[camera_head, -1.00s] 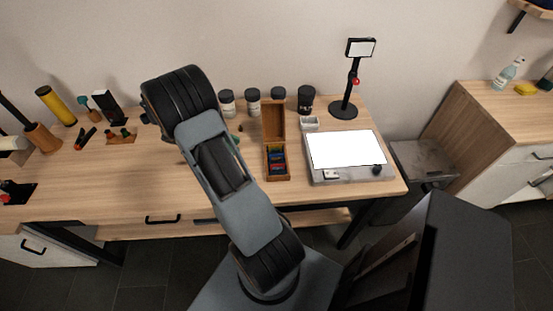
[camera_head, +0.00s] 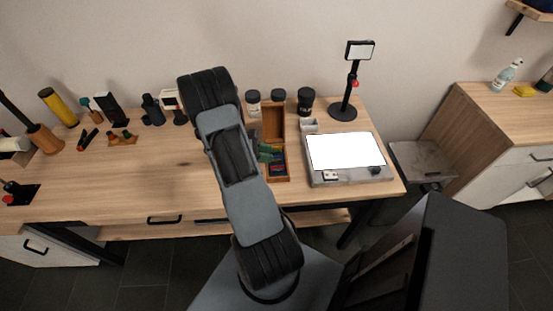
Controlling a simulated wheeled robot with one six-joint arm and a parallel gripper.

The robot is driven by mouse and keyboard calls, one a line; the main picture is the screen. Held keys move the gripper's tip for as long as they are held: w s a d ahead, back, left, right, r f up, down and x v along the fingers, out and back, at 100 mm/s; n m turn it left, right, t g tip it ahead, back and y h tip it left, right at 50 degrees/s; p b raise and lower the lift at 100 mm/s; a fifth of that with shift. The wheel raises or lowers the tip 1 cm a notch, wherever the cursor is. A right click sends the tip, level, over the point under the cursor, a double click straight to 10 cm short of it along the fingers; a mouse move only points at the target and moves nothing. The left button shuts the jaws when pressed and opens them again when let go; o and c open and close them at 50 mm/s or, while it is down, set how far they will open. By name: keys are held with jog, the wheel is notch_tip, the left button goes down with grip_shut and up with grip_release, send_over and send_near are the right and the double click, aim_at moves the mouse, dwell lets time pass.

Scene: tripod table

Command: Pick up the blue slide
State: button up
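An open wooden box (camera_head: 274,122) with its lid raised stands on the table, left of the white lit panel. Small coloured slides lie in its front part, and a blue slide (camera_head: 280,169) shows near the front end. The slides are tiny here and partly covered. My arm reaches over the table from the bottom middle, its elbow left of the box. A small dark green part that seems to be my gripper (camera_head: 267,152) shows at the box's left side, over or beside the slides. The arm hides most of it, and its fingers cannot be made out.
A lit panel (camera_head: 345,150) on a grey base is right of the box, with a small white tray (camera_head: 310,126) behind it. Dark-lidded jars and a black stand (camera_head: 343,110) are at the back. Tools stand at the left. The table's middle left is clear.

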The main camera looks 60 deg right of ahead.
aim_at(277, 160)
jog(key=shift+x, duration=1.55)
jog(key=shift+f, duration=0.1)
jog(key=shift+c, duration=0.3)
grip_shut()
